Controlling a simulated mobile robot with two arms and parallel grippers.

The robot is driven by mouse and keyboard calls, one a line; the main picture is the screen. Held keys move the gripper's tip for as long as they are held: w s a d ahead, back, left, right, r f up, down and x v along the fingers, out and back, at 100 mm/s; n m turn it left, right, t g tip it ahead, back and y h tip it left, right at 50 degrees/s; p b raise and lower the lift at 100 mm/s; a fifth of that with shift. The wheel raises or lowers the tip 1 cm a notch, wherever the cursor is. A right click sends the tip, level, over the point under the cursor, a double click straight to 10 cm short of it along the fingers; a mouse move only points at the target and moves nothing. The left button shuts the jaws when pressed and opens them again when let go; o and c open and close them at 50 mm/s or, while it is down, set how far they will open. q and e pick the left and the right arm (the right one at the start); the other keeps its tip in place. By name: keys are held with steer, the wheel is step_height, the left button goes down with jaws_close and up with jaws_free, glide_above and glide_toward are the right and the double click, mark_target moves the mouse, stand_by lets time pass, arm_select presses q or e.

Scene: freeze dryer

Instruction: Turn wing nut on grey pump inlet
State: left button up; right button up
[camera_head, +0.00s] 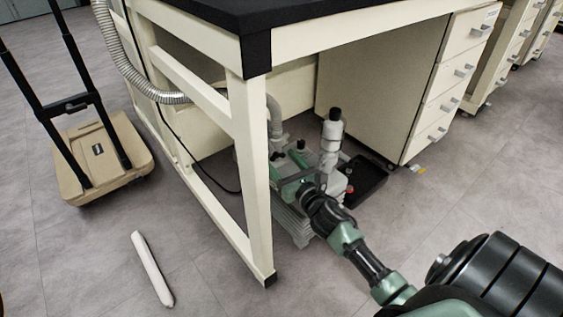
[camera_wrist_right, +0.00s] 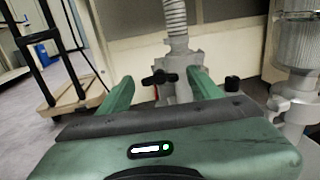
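The grey pump (camera_head: 297,228) stands on the floor under the bench, partly hidden by my right arm. Its grey inlet (camera_wrist_right: 183,88) joins a ribbed hose in the right wrist view. The black wing nut (camera_wrist_right: 160,78) sits on the left side of the inlet; in the head view I cannot make it out clearly. My right gripper (camera_wrist_right: 160,73) is open, with its green fingers apart on either side of the wing nut in the picture. No contact is visible. My right gripper also shows at the pump in the head view (camera_head: 292,178). My left gripper is not in view.
A bench (camera_head: 256,190) with a cream frame and black top stands over the pump; its leg is close to my gripper. A cart (camera_head: 100,158) and a white tube (camera_head: 152,269) are on the floor at left.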

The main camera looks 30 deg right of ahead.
steer(key=c, duration=1.2)
steer(key=shift+m, duration=0.4)
